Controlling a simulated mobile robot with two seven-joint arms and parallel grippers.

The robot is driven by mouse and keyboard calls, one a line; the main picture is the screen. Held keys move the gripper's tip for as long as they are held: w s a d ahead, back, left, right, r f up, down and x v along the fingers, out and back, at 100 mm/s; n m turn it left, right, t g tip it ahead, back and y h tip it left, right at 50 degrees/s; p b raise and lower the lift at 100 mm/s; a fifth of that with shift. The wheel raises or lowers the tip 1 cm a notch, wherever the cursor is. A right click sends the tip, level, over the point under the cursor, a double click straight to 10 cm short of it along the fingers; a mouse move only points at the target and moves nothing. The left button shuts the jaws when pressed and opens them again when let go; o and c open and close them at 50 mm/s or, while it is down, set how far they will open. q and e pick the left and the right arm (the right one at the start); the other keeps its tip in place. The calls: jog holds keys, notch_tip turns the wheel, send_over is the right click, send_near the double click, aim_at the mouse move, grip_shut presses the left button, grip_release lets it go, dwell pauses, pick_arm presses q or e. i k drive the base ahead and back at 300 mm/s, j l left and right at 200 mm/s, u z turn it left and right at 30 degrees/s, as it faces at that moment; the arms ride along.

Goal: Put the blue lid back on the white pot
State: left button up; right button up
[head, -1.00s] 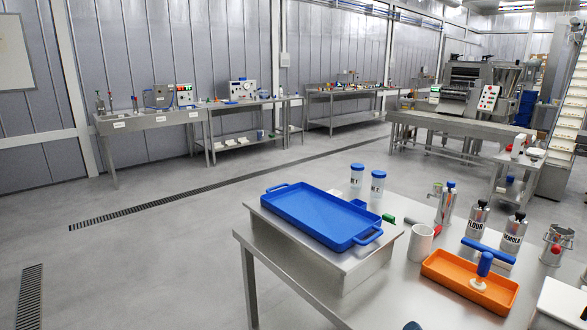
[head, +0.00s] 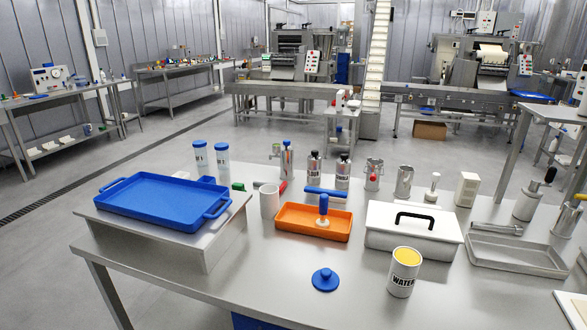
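A blue lid (head: 325,280) with a round knob lies flat on the steel table near its front edge, knob up. A white pot (head: 404,280) labelled WATER stands upright to its right, apart from it. The pot is uncovered and shows a yellow inside. Neither of my grippers is in the head view.
An orange tray (head: 287,228) and a white box with a black handle (head: 377,236) stand behind the lid and pot. A blue tray (head: 118,200) sits on a raised steel stand at left. A metal tray (head: 484,260) lies at right. The front table area left of the lid is clear.

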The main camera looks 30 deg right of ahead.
aim_at(406, 262)
jog(key=z, duration=1.7)
